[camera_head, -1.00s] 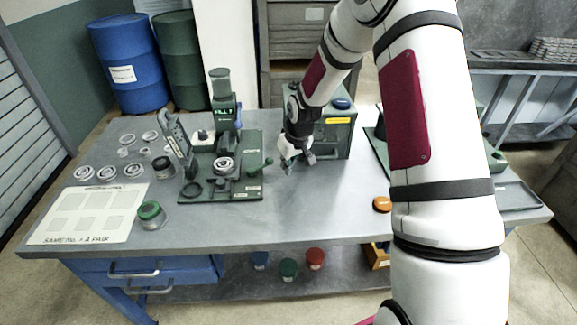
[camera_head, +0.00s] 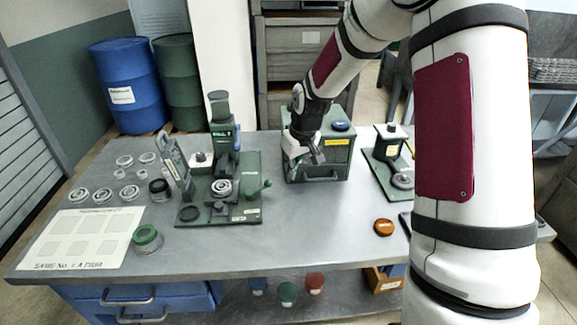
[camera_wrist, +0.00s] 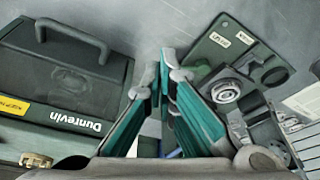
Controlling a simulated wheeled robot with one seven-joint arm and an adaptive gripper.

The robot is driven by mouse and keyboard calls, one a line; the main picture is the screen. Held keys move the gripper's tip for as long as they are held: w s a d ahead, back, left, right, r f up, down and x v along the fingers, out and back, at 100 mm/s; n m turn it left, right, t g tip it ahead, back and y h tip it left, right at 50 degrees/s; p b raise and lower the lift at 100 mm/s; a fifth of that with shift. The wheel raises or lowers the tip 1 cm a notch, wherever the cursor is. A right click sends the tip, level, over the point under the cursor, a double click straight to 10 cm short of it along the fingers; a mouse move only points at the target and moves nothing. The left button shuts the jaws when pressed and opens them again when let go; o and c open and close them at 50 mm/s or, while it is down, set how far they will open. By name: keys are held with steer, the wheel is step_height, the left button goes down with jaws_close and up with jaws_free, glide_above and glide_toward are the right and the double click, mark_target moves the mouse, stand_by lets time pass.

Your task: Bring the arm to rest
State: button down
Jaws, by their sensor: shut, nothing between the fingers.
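My gripper (camera_head: 308,160) is above the metal table (camera_head: 300,225), in front of the green box (camera_head: 332,165), and holds nothing. Its fingers are shut and point down. In the wrist view my gripper (camera_wrist: 165,70) shows its two teal-lined fingers coming together near the tips. My white arm with dark red panels reaches in from the right of the head view and covers part of the table's right side.
A green grinder stand (camera_head: 222,165) with a ring on its base is left of my gripper. Several metal rings (camera_head: 105,193) lie further left by a printed sheet (camera_head: 82,238). A second green stand (camera_head: 390,155) is right of the box. An orange lid (camera_head: 384,227) lies at front right.

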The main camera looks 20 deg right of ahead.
steer(key=s+a+r+m+t+h, duration=0.1)
steer(key=s+a+r, duration=0.2)
steer(key=s+r, duration=0.75)
steer(key=s+a+r, duration=0.3)
steer(key=s+r, duration=0.7)
steer(key=s, duration=0.1)
steer(key=s+a+m+t, duration=0.1)
steer(key=s, duration=0.8)
steer(key=shift+s+a+r, duration=0.3)
steer(key=shift+s+r, duration=0.1)
